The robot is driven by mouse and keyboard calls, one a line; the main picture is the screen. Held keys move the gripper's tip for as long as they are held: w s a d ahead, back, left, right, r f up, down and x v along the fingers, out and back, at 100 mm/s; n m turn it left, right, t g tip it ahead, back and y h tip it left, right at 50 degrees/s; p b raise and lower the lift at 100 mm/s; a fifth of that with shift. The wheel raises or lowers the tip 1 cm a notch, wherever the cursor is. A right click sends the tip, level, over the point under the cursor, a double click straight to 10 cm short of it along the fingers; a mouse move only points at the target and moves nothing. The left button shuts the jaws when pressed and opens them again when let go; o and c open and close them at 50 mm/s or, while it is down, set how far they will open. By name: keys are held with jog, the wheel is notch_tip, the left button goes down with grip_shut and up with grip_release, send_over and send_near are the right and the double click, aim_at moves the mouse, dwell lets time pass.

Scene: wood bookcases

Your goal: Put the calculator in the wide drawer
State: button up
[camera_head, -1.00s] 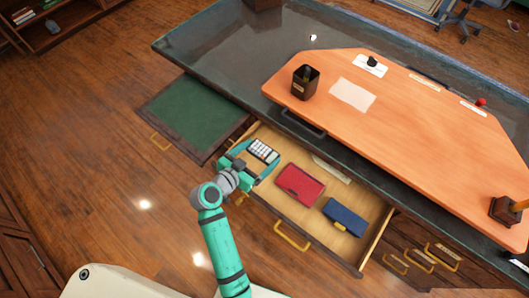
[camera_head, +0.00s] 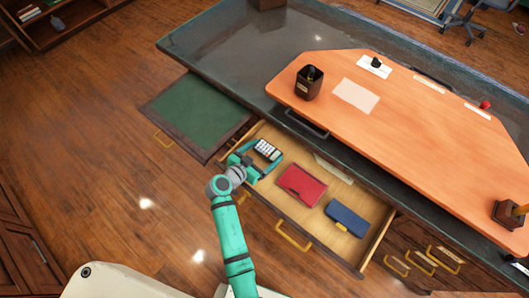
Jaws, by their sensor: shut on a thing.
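The calculator (camera_head: 267,150), with pale keys on a dark body, is at the left end of the open wide drawer (camera_head: 280,213). My teal gripper (camera_head: 262,157) is shut on the calculator and partly covers it. I cannot tell whether the calculator touches the drawer floor or is held just above it. A red book-like item (camera_head: 302,184) and a blue case (camera_head: 347,218) lie in the same drawer, to the right of my gripper.
A green-lined pull-out (camera_head: 197,112) juts out on the left. The desk top with an orange board (camera_head: 400,110) stands behind the drawer. Closed drawers (camera_head: 424,255) are at the lower right. Bare drawer floor shows around the red and blue items.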

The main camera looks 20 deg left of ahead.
jog(key=shift+w+f, duration=0.15)
jog(key=shift+w, duration=0.05)
jog(key=shift+f, duration=0.15)
jog(key=shift+d+f, duration=0.2)
jog(key=shift+d, duration=0.05)
jog(key=shift+a+f, duration=0.1)
jog(key=shift+s+a, duration=0.15)
jog(key=shift+a, duration=0.1)
jog(key=o, duration=0.9)
jog(key=shift+a, duration=0.1)
